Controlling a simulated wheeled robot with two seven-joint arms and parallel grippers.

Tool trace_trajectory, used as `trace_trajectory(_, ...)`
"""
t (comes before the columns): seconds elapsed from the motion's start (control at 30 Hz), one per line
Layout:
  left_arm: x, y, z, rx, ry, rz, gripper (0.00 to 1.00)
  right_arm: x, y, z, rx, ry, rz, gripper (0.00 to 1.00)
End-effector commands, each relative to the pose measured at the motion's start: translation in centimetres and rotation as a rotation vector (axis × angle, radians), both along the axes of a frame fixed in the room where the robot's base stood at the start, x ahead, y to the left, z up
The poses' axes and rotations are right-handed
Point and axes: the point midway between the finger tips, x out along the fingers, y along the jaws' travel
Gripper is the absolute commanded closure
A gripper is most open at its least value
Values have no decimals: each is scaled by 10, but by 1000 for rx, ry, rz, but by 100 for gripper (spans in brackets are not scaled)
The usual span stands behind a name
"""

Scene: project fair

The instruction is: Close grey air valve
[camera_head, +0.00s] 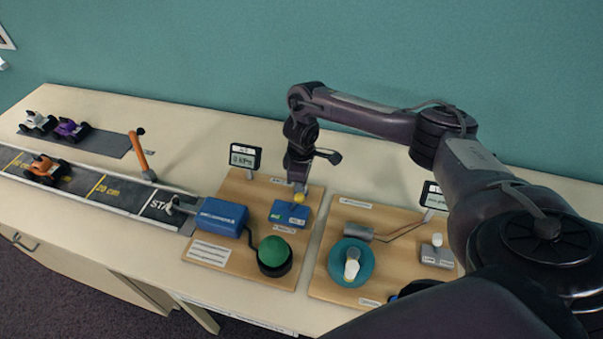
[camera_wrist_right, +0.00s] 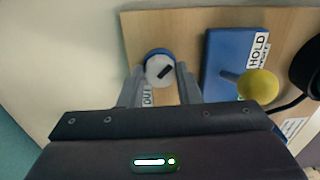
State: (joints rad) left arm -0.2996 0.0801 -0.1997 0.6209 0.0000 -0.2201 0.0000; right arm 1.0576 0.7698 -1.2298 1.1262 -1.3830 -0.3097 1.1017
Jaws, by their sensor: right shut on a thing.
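The grey air valve (camera_wrist_right: 160,67) is a small round grey knob with a dark mark on top and a blue rim. It sits near the edge of a wooden board (camera_wrist_right: 195,22), beside a label reading "OUT". My right gripper (camera_wrist_right: 164,84) is shut on the knob, with one finger on each side of it. In the head view my right gripper (camera_head: 298,187) points down at the back of the left board and hides the valve. My left gripper is not in view.
Close by is a blue block (camera_head: 291,214) with a yellow ball lever (camera_head: 299,197), marked "HOLD". A display (camera_head: 243,157) reads 0 kPa. A green dome (camera_head: 274,251) stands in front. Toy cars (camera_head: 71,129) and a track (camera_head: 85,184) are at left.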

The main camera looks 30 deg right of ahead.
Motion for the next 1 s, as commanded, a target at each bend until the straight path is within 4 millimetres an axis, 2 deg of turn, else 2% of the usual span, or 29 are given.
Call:
trace_trajectory(0.03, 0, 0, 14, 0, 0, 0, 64, 0, 1, 7, 1, 1, -46, 93)
trace_trajectory(0.5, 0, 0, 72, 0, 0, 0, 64, 0, 1, 6, 1, 0, -486, 93)
trace_trajectory(0.7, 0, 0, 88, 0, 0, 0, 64, 1, 1, 4, 1, -1, -639, 93)
trace_trajectory(1.0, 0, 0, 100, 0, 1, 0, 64, 2, 1, 3, 1, -3, -783, 93)
